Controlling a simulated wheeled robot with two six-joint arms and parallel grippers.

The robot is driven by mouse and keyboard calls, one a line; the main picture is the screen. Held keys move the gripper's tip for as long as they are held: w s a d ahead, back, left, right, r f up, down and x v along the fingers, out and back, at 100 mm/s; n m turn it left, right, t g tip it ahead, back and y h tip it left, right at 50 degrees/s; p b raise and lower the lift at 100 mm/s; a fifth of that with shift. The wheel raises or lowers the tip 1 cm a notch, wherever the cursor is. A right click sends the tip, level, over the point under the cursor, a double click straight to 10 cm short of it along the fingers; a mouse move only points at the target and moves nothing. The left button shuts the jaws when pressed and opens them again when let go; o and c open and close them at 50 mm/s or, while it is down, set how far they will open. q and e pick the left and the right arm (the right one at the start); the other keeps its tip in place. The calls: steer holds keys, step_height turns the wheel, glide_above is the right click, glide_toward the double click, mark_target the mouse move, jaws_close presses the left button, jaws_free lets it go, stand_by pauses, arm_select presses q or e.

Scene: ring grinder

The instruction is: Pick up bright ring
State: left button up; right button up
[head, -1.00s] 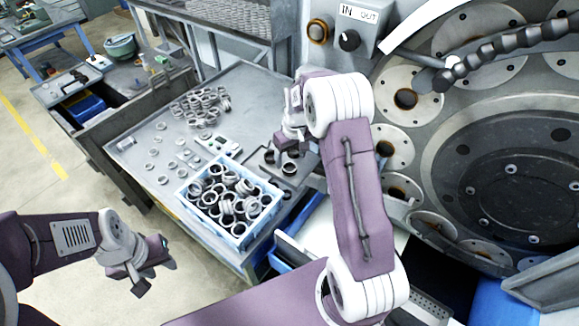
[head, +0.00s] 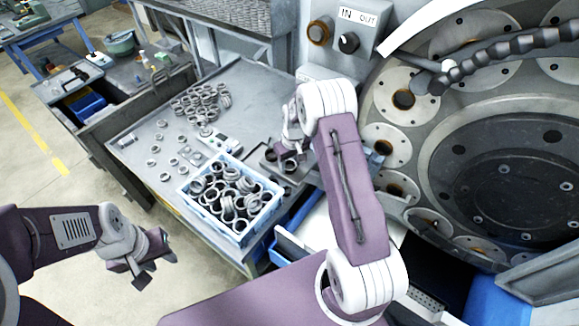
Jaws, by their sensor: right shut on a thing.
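My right gripper (head: 284,153) is low over the small dark fixture plate at the table's right side. It is shut on a ring, which is mostly hidden by the fingers and the arm, so I cannot tell how bright it is. A dark ring (head: 270,155) shows beside the fingers, and another (head: 290,166) sits just below them on the plate. Loose grey metal rings (head: 190,105) lie in a cluster at the table's back. My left gripper (head: 155,268) is open and empty, over the floor left of the table.
A light blue crate (head: 238,240) full of rings stands at the table's front. A small white device (head: 222,142) with a display lies behind it. The large grinder (head: 500,180) fills the right side. An open drawer (head: 300,245) is below the table edge.

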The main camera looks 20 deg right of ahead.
steer(key=shift+w+d+r+b, duration=0.1)
steer(key=shift+r+b, duration=0.25)
steer(key=shift+r, duration=0.2)
steer(key=r+b, duration=0.1)
steer(key=r, duration=0.2)
steer(key=shift+s, duration=0.2)
steer(key=s+d+r+b, duration=0.1)
steer(key=s+r+b, duration=0.15)
steer(key=s, duration=0.35)
steer(key=s+d+r+b, duration=0.1)
steer(key=s+r, duration=0.3)
steer(key=s, duration=0.1)
steer(key=s+a, duration=0.7)
steer(key=a, duration=0.5)
steer(key=shift+s+a+r, duration=0.15)
steer(key=shift+s+r, duration=0.05)
